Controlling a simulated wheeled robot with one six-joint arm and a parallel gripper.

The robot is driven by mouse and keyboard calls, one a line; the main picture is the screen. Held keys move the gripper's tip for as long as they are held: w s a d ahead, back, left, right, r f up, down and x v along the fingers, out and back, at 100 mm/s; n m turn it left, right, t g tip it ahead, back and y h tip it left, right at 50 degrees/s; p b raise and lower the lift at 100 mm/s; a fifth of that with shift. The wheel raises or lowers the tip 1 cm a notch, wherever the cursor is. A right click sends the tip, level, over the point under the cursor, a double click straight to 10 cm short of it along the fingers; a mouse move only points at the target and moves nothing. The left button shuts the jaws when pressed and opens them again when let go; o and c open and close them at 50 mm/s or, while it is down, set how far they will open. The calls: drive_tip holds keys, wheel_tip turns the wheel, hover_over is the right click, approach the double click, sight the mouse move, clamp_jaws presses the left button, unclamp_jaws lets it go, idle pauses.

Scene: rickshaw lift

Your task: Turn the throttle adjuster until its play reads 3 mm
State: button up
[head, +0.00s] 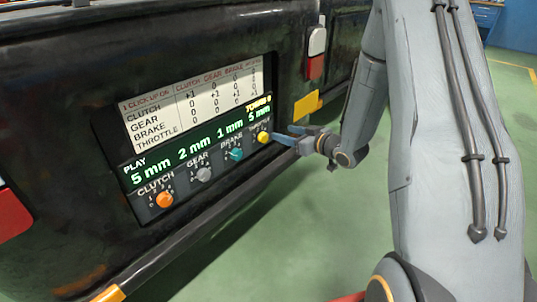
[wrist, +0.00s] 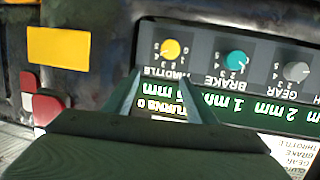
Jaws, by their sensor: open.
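The yellow throttle adjuster (head: 263,137) is the far right knob on the dark panel, under a reading of 5 mm. In the wrist view, which is upside down, the throttle adjuster (wrist: 170,48) shows beyond my fingertips, a little to the right of the middle between them. My gripper (head: 286,135) is open and empty, just right of the knob in the head view. In the wrist view my gripper (wrist: 157,76) has both fingers pointing at the panel, apart from the knob. The knob's exact pointer setting is too small to read.
Neighbouring knobs are teal brake (head: 236,154), grey gear (head: 204,174) and orange clutch (head: 164,200). The display (head: 190,150) reads clutch 5, gear 2, brake 1 mm and turns 0. A table of click effects (head: 195,105) sits above. A yellow plate (head: 307,106) lies right of the panel.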

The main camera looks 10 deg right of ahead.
sight(266, 139)
wheel_tip(266, 139, down, 6)
drive_tip(key=f+t+y+b, duration=0.1)
drive_tip(key=y+b, duration=0.3)
drive_tip(key=b, duration=0.1)
drive_tip(key=shift+n, duration=0.4)
drive_tip(key=shift+r+b+x, duration=0.2)
drive_tip(key=shift+b+x, duration=1.1)
drive_tip(key=shift+x, duration=2.75)
drive_tip(key=shift+c, duration=0.4)
